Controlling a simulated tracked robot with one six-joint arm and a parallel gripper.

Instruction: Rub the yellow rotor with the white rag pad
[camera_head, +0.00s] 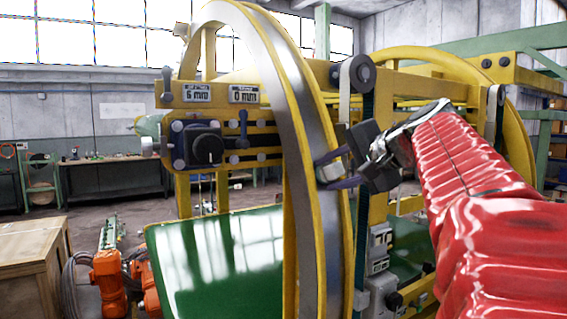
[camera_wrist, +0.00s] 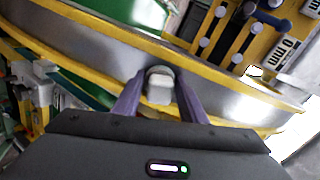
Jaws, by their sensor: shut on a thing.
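The yellow rotor (camera_head: 291,170) is a large upright ring with yellow edges and a silvery grey band. It fills the middle of the head view, and its curved band (camera_wrist: 222,92) crosses the wrist view. My gripper (camera_head: 338,172) is at the ring's right side, in front of the band. It is shut on the white rag pad (camera_wrist: 160,86), a small pale block held between two purple-grey fingers. The pad (camera_head: 330,171) lies against or very close to the band; I cannot tell whether it touches.
A yellow machine frame with a control box (camera_head: 203,146) and gauge plates stands behind the ring. A green curved panel (camera_head: 222,258) is below. A wooden crate (camera_head: 34,268) and orange motors (camera_head: 110,283) stand at the lower left. A workbench (camera_head: 112,172) is at the back.

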